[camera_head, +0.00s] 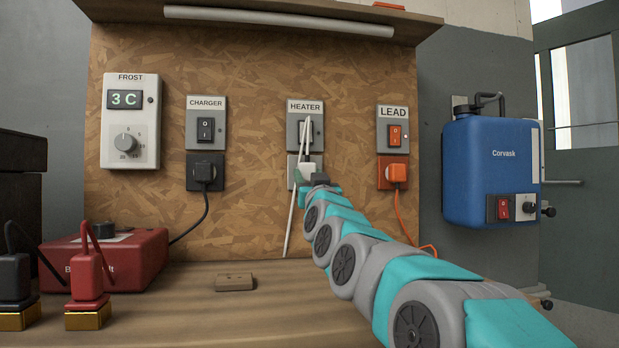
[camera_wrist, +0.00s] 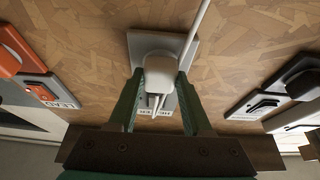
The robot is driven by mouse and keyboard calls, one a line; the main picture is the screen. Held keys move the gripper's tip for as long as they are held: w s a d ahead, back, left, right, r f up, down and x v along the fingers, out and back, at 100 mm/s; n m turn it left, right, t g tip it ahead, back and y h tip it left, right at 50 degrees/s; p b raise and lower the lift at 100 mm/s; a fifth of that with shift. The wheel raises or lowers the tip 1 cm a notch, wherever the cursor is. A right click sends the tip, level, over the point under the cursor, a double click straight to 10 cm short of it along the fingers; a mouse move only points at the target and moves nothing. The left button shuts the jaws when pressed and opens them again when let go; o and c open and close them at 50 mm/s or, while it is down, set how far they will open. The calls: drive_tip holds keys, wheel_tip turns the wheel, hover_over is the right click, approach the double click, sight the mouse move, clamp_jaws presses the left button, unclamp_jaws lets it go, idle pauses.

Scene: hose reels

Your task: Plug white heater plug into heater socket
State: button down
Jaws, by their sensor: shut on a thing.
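The white heater plug (camera_head: 308,168) is in front of the grey heater socket (camera_head: 292,165), below the HEATER switch (camera_head: 304,131). My gripper (camera_head: 311,181) is shut on the plug. In the wrist view, my gripper (camera_wrist: 160,82) has a green finger on each side of the white plug (camera_wrist: 161,72), with the grey socket plate (camera_wrist: 146,43) right behind it. The plug covers the socket's holes, and I cannot tell whether its pins are in. Its white cord (camera_head: 291,220) loops up over the switch and hangs down the board.
A black charger plug (camera_head: 205,174) sits left and an orange lead plug (camera_head: 396,174) right, each in a socket. A frost thermostat (camera_head: 130,120) is at far left and a blue Corvask unit (camera_head: 490,170) at right. A small brown block (camera_head: 234,282) lies on the bench.

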drive_tip(key=shift+w, duration=0.25)
drive_tip(key=shift+c, duration=1.3)
unclamp_jaws()
drive_tip(key=v, duration=0.7)
drive_tip(key=shift+s+f, duration=0.15)
drive_tip(key=shift+s, duration=0.2)
